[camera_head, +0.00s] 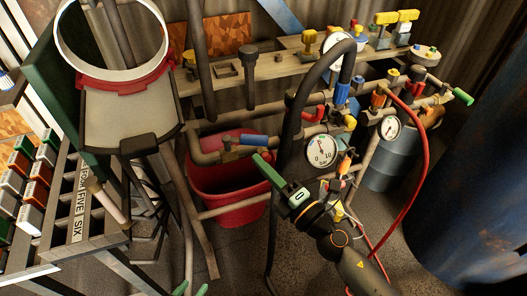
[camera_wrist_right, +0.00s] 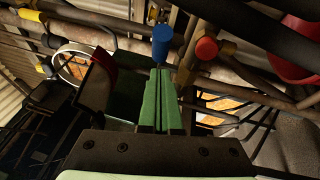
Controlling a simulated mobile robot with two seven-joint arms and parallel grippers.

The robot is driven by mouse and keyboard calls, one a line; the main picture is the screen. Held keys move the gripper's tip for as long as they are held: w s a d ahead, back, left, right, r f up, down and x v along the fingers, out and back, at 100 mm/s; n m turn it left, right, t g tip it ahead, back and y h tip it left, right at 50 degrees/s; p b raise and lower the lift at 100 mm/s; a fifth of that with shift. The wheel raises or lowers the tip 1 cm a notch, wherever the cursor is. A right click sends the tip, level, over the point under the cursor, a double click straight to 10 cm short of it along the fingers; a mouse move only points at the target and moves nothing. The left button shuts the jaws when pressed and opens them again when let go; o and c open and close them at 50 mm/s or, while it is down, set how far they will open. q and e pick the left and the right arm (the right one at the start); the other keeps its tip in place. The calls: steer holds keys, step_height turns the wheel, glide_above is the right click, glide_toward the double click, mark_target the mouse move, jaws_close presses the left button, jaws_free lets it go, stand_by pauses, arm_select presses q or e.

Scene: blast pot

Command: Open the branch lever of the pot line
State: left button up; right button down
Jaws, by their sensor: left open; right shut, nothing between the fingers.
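Pipes with several coloured lever handles run across the middle and right of the head view. A blue-handled lever (camera_head: 253,139) lies nearly level on a pipe above the red bin. No label shows which lever is the branch one. My right gripper (camera_head: 262,160) is shut and empty, its green fingers just below and right of that blue handle. In the right wrist view, the shut green fingers (camera_wrist_right: 158,75) point at a blue handle (camera_wrist_right: 162,42) just beyond their tips; contact cannot be told. My left gripper (camera_head: 190,288) shows only its two green fingertips, apart, at the bottom edge.
A pressure gauge (camera_head: 322,151) and another gauge (camera_head: 389,127) sit on the pipes to the right. A red hose (camera_head: 424,160) hangs there. The red bin (camera_head: 230,205) stands under the pipes. A labelled rack (camera_head: 82,205) fills the left. Some floor is clear at lower middle.

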mark_target(269, 156)
steer(key=shift+w+d+r, duration=0.15)
steer(key=shift+w+r, duration=0.05)
steer(key=shift+w, duration=0.8)
steer(key=shift+w+d+f+n+g+y+b, duration=0.2)
steer(key=shift+w+n+g+y+b, duration=0.2)
steer(key=shift+y+b, duration=0.2)
steer(key=w+n+g+y+b, duration=0.1)
steer(key=n+g+y+b, duration=0.1)
steer(key=shift+w+d+g, duration=0.3)
steer(key=shift+w+d, duration=0.05)
steer(key=shift+d, duration=0.05)
steer(key=shift+w+r+y, duration=0.1)
steer(key=shift+w+y, duration=0.2)
steer(key=shift+w+d+r, duration=0.1)
steer(key=shift+w+d, duration=0.05)
steer(key=shift+w, duration=0.25)
